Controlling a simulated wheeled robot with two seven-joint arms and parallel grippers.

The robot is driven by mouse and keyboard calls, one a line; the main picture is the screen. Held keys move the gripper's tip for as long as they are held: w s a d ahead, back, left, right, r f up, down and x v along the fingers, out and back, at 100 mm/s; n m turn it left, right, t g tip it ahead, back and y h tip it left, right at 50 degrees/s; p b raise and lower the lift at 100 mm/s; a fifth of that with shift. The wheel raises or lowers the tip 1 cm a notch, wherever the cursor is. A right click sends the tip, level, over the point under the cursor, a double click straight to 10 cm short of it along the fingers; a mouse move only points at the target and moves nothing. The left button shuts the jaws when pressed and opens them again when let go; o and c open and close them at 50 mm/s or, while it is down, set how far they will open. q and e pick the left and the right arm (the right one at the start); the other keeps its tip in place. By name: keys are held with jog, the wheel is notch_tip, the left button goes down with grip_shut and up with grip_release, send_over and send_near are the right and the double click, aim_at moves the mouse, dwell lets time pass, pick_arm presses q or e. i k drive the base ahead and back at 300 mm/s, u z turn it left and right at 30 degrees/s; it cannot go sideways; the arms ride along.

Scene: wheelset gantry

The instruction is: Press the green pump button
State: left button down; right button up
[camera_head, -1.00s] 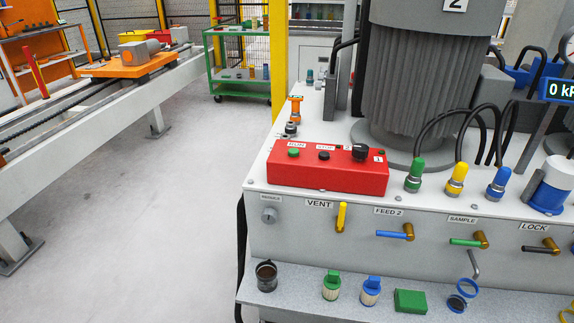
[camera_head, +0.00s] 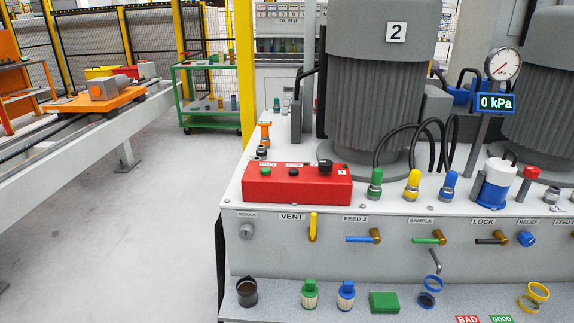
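The green pump button (camera_head: 265,171) is a small round green cap on top of the red control box (camera_head: 297,188), at its left end. A black button (camera_head: 293,172) and a larger black knob (camera_head: 325,166) sit to its right on the same box. The box stands on the near left part of the grey machine top, in front of the motor marked 2. Neither of my grippers shows in the head view, and nothing covers the button.
Green, yellow and blue hose fittings (camera_head: 412,186) stand right of the box. Valve handles line the front panel (camera_head: 290,250). A lower shelf holds a dark cup (camera_head: 246,292), bottles and a green block (camera_head: 384,302). A gauge display (camera_head: 495,103) reads 0 kPa. Floor is clear at left.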

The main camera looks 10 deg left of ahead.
aim_at(264, 170)
jog(key=z, duration=0.1)
jog(key=i, duration=1)
jog(key=u, duration=0.45)
